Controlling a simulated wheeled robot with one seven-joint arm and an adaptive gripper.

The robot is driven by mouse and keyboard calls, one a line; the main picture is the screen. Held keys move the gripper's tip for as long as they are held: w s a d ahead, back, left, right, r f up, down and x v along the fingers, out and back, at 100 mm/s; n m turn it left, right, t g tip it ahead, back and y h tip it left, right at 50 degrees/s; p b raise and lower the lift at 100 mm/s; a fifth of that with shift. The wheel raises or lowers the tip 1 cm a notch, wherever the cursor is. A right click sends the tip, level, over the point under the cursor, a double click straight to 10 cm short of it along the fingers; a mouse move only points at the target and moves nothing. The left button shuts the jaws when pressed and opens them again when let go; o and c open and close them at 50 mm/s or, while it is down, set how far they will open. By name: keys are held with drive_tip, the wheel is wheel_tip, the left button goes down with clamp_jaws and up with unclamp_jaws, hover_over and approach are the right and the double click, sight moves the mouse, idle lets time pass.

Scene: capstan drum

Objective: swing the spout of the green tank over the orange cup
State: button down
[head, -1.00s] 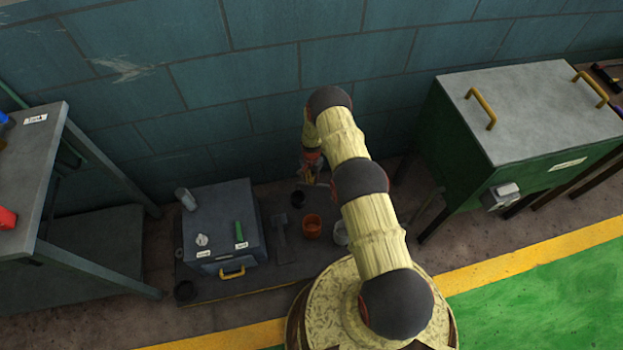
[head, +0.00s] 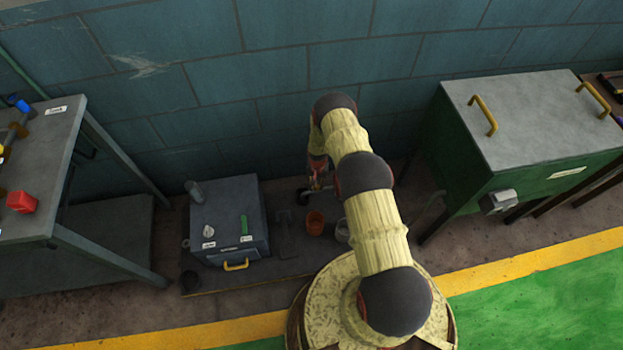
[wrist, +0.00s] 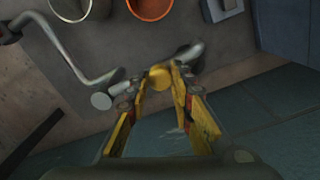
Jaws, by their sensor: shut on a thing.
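The green tank (head: 465,170) stands at the right in the head view, with a grey lid. The orange cup (head: 314,223) is on the dark base plate; it also shows at the top of the wrist view (wrist: 151,8). My gripper (head: 317,186) is behind the cup, near the wall. In the wrist view my gripper (wrist: 160,84) is shut on a yellow knob (wrist: 159,77) beside a grey pipe (wrist: 188,57), which seems to be the spout. The pipe's end lies beside the cup, not over it. My fingers hide part of the pipe, and its link to the tank is unclear.
A pale cup (head: 342,231) stands right of the orange cup. A bent grey rod (wrist: 60,68) is at the left in the wrist view. A grey box (head: 228,215) stands left of the cups. A table (head: 50,165) is at far left, the wall behind.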

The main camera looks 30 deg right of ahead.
drive_tip(key=s+n, duration=0.7)
drive_tip(key=shift+d, duration=0.35)
idle(0.4)
drive_tip(key=c, duration=1.5)
unclamp_jaws()
drive_tip(key=shift+c, duration=0.2)
wheel_tip(320, 180, up, 12)
